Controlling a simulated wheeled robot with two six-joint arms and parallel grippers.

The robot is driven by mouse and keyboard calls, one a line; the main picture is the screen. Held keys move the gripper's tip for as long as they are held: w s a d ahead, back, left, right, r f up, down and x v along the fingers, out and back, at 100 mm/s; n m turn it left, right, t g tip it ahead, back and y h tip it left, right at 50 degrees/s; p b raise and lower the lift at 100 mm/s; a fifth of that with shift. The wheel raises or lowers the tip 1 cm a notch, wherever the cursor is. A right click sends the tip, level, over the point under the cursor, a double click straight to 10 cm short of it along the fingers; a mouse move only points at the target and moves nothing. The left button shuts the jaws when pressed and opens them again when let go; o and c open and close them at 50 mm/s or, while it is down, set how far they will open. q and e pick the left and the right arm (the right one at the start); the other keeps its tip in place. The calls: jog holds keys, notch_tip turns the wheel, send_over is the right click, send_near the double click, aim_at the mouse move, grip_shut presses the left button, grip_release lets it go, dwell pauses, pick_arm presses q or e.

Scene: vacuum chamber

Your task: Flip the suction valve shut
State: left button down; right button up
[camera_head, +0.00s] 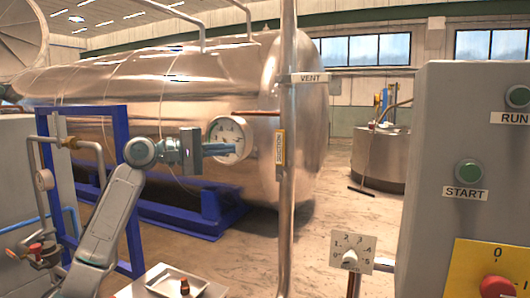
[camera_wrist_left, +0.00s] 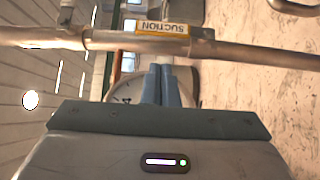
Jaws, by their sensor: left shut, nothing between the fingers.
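The yellow SUCTION label (camera_head: 280,148) is on a vertical metal pipe (camera_head: 287,80) in the head view. A thin reddish-brown bar (camera_head: 257,113) runs left from the pipe just above the label; it looks like the valve's lever, but I cannot be sure. In the left wrist view the SUCTION label (camera_wrist_left: 161,27) appears upside down on the pipe (camera_wrist_left: 120,41), straight beyond my fingers. My left gripper (camera_head: 236,148) is shut and empty, left of the pipe and apart from it. Its blue fingers (camera_wrist_left: 161,70) point towards the pipe. My right gripper is not in view.
A round gauge (camera_head: 222,128) is behind my left gripper. A large metal tank (camera_head: 150,75) fills the background. A grey panel with a START button (camera_head: 469,172) stands at the right. A small tray (camera_head: 175,281) is below.

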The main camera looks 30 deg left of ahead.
aim_at(280, 156)
pick_arm(q)
jog(key=p+x, duration=0.4)
jog(key=x, duration=0.5)
jog(key=shift+w+d+p, duration=0.2)
jog(key=shift+d+p, duration=0.1)
jog(key=shift+p, duration=0.1)
jog(key=shift+r, duration=0.1)
